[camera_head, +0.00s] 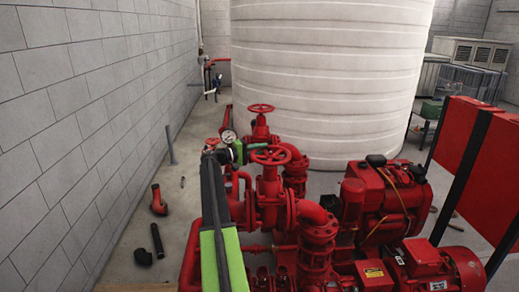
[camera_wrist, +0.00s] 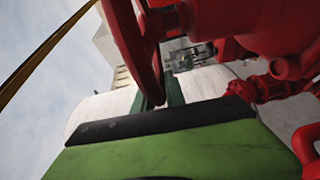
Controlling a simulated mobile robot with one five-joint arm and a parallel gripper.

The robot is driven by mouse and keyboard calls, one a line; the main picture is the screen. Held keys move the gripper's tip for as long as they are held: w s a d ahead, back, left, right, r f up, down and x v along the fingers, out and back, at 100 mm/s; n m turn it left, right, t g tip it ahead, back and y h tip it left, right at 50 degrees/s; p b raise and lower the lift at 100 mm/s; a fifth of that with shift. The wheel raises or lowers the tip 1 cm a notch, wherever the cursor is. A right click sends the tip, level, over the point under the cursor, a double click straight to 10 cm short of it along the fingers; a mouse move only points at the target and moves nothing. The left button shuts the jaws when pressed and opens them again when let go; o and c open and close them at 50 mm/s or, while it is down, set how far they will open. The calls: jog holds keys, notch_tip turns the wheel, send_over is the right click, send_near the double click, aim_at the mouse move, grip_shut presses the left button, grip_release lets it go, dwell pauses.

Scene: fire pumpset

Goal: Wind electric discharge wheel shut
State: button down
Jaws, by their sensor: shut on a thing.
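A red spoked handwheel (camera_head: 271,155) sits on top of a red valve in the middle of the head view. My gripper (camera_head: 243,152) is at its left rim. In the wrist view a red handwheel (camera_wrist: 125,45) is seen nearly edge-on, and its rim passes between the dark green fingers of my gripper (camera_wrist: 160,92). The jaws are shut on that rim. The far fingertips are partly hidden by the rim. No label shows which wheel is the electric discharge one.
Another red handwheel (camera_head: 261,108) stands behind. A pressure gauge (camera_head: 228,136) is close by my wrist. Red motors (camera_head: 435,265) and an engine (camera_head: 385,200) fill the right. A white tank (camera_head: 330,70) stands behind. Bare floor with loose parts (camera_head: 158,200) lies left, beside the block wall.

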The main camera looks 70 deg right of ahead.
jog(key=shift+s+f, duration=0.1)
jog(key=shift+s, duration=0.2)
jog(key=c, duration=1.4)
grip_release()
jog(key=shift+s+d, duration=0.1)
jog(key=shift+w, duration=0.25)
jog(key=v, duration=1.7)
jog(key=shift+w+a, duration=0.15)
jog(key=shift+a, duration=0.1)
